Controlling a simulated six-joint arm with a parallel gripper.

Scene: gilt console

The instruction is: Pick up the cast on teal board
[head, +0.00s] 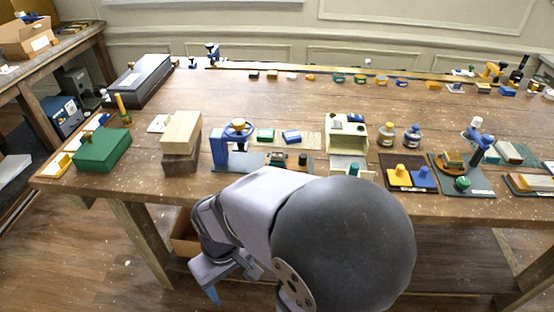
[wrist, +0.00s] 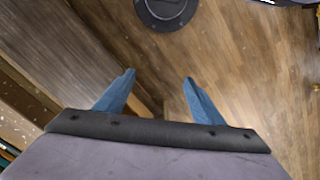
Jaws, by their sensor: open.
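My gripper (wrist: 159,76) shows in the wrist view with its two blue fingers apart and nothing between them. In the head view my gripper (head: 226,278) hangs low in front of the table, below the top's front edge and away from the things on it. A teal-blue board (head: 262,168) lies near the front middle of the table, beside a blue press-like stand (head: 219,150). Small dark and brown pieces (head: 303,160) sit on or at this board. They are too small to tell which is the cast. My arm covers the table edge just below.
Stacked wooden blocks (head: 182,133) and a green box (head: 103,150) stand left of the board. A cream cabinet (head: 346,132) and a board with yellow and blue pieces (head: 398,187) stand to the right. The table's middle is mostly clear. Floor (wrist: 235,55) lies below my gripper.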

